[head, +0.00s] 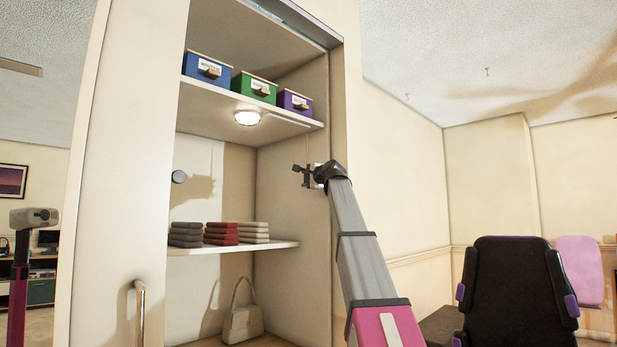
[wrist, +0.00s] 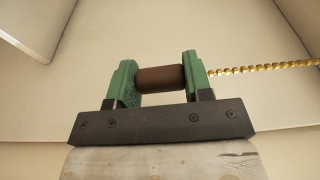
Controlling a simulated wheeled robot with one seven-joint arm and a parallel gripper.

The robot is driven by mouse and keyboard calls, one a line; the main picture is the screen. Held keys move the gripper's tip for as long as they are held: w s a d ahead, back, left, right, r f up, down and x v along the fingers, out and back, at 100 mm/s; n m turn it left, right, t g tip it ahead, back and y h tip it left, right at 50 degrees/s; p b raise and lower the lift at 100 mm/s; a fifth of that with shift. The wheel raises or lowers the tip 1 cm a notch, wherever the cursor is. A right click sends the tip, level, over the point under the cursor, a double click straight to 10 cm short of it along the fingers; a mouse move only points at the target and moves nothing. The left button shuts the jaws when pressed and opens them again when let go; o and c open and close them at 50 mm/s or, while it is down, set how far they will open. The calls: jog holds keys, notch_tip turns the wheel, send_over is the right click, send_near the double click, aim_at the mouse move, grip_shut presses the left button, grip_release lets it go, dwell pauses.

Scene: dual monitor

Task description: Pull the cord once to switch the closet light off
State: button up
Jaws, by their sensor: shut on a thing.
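My gripper (head: 307,176) is inside the closet opening, near the right wall, below the upper shelf. In the wrist view my gripper (wrist: 160,80) has its two green fingers shut on a brown cylindrical cord pull (wrist: 160,78). A gold beaded cord (wrist: 265,68) runs from the pull's end past the right finger to the picture's right edge. In the head view the thin cord (head: 308,148) shows faintly above the gripper. The closet light (head: 247,118) is a round lamp under the upper shelf and looks bright white.
The upper shelf (head: 215,92) holds blue, green and purple boxes. The lower shelf (head: 230,248) holds folded grey, red and beige cloths. A handbag (head: 242,318) stands at the bottom. The closet's right wall (head: 290,205) is close to my gripper. A black chair (head: 512,295) stands at right.

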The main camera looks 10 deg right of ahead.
jog(key=shift+r, duration=0.7)
jog(key=o, duration=0.6)
jog(key=v, duration=0.8)
dwell(0.3)
jog(key=shift+f, duration=0.15)
